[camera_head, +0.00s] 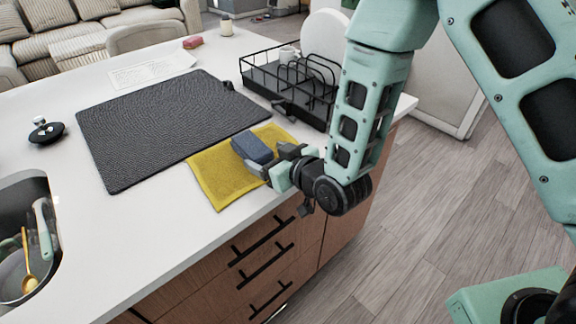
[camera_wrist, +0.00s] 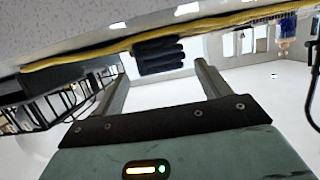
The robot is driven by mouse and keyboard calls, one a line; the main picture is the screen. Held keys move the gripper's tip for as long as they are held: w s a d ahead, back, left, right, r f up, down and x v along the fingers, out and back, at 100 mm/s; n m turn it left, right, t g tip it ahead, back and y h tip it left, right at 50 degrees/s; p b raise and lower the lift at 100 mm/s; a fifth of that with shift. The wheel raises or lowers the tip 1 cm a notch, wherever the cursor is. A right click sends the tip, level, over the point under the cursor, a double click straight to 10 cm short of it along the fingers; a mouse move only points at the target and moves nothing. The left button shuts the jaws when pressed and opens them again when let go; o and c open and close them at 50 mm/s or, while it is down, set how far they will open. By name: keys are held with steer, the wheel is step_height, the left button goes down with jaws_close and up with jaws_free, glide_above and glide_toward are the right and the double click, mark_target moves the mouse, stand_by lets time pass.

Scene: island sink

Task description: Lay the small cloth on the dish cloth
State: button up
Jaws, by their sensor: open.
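The small cloth (camera_head: 253,149) is a dark blue folded bundle. It rests on the yellow dish cloth (camera_head: 217,182), which lies flat near the counter's front edge. In the wrist view the small cloth (camera_wrist: 160,55) sits against the yellow dish cloth (camera_wrist: 90,47), in line with the space between my fingertips. My gripper (camera_head: 268,166) is low over the dish cloth's right part, at the near side of the small cloth. Its fingers stand apart in the wrist view (camera_wrist: 163,75), with nothing clamped between them. The gripper partly hides the dish cloth's right side.
A black drying mat (camera_head: 155,125) lies behind the dish cloth. A black dish rack (camera_head: 290,85) stands at the back right. The sink (camera_head: 25,240) is at the left. Bare white counter (camera_head: 130,230) lies between the sink and dish cloth.

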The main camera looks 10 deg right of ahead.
steer(key=v, duration=0.5)
steer(key=shift+r, duration=0.15)
steer(key=shift+s+d+r+p, duration=0.25)
steer(key=shift+s+p, duration=0.2)
steer(key=shift+p, duration=0.3)
steer(key=shift+s+d+p, duration=0.3)
steer(key=shift+s+p, duration=0.05)
steer(key=shift+p, duration=0.05)
steer(key=shift+a, duration=0.1)
steer(key=s+d+r+g+h, duration=0.2)
steer(key=s+r+g, duration=0.1)
steer(key=s, duration=0.4)
steer(key=s+d+r+g+h, duration=0.3)
steer(key=s+g, duration=0.2)
steer(key=s, duration=0.2)
steer(key=s+d+r+g+h, duration=0.2)
steer(key=s+r+g, duration=0.2)
steer(key=s, duration=0.3)
steer(key=shift+d+n+h, duration=0.25)
steer(key=shift+n+h, duration=0.05)
steer(key=shift+n, duration=0.1)
steer(key=shift+s, duration=0.1)
steer(key=shift+c, duration=0.4)
